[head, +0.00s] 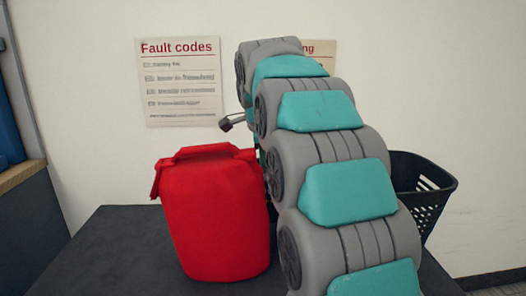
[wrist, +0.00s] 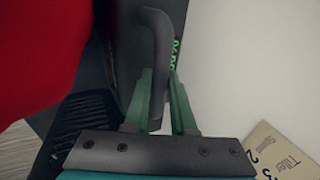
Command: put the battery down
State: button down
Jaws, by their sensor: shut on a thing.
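My gripper (wrist: 160,88) has its two green fingers closed on a dark curved handle in the wrist view. The handle belongs to what looks like the battery (wrist: 158,40), a dark thing with green lettering on its side. Most of its body is cut off or hidden in the wrist view. In the head view my grey and teal arm hides the gripper and nearly all of the battery. I cannot tell whether the battery touches the table top.
A red bag (head: 212,215) stands on the dark table (head: 115,250), left of my arm. It also fills the wrist view's upper left (wrist: 40,50). A black basket (head: 428,190) is at the right. The table's left front is bare. A fault-codes sheet (head: 179,85) hangs on the wall.

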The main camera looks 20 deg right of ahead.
aim_at(263, 176)
jog(key=shift+f, duration=2.2)
jog(key=c, duration=1.2)
grip_release()
jog(key=shift+f, duration=0.2)
jog(key=o, duration=0.4)
jog(key=shift+r, duration=0.1)
jog(key=shift+o, duration=0.2)
jog(key=shift+r, duration=0.1)
jog(key=v, duration=1.2)
jog(key=shift+s+b, duration=0.15)
jog(key=shift+b, duration=0.2)
